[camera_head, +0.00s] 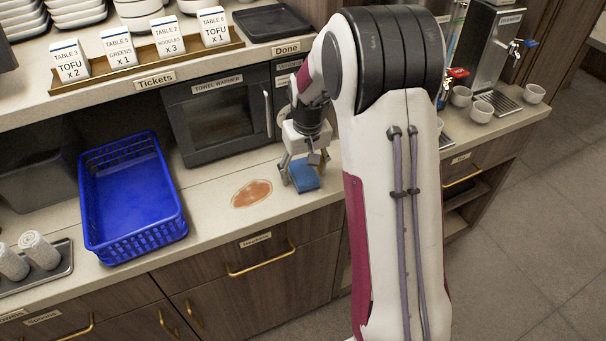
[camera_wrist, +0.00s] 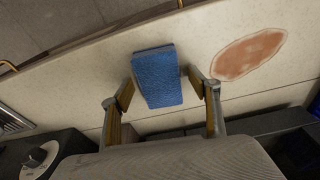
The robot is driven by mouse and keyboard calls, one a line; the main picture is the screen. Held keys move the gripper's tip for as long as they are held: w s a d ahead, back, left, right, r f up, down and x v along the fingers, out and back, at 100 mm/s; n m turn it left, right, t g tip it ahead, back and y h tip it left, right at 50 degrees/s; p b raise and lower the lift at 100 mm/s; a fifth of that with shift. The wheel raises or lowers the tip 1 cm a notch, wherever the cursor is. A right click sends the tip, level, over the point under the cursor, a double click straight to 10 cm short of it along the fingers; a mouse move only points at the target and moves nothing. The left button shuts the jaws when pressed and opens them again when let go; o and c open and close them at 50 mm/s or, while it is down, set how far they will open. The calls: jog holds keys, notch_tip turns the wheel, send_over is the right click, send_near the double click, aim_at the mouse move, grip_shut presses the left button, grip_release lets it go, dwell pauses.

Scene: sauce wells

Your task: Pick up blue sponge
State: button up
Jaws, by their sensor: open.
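The blue sponge (camera_head: 304,176) lies on the pale counter in the head view, to the right of a reddish-brown stain. In the wrist view the sponge (camera_wrist: 158,77) is between the two fingers of my gripper (camera_wrist: 160,92), slightly tilted in the picture. My gripper (camera_head: 301,172) is open, with a finger on each side of the sponge. A narrow gap shows at the right finger; contact at the left finger is hard to tell. My arm hides part of the counter to the right.
The stain (camera_head: 251,193) is on the counter beside the sponge. A blue basket (camera_head: 185,222) stands to the left, with rolled towels on a tray (camera_head: 62,262) beyond it. The towel warmer (camera_head: 222,108) is behind. The counter's front edge is close to the sponge.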

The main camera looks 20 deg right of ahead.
aim_at(303, 171)
jog(key=c, duration=1.2)
jog(key=shift+r, duration=0.1)
jog(key=shift+r, duration=4.95)
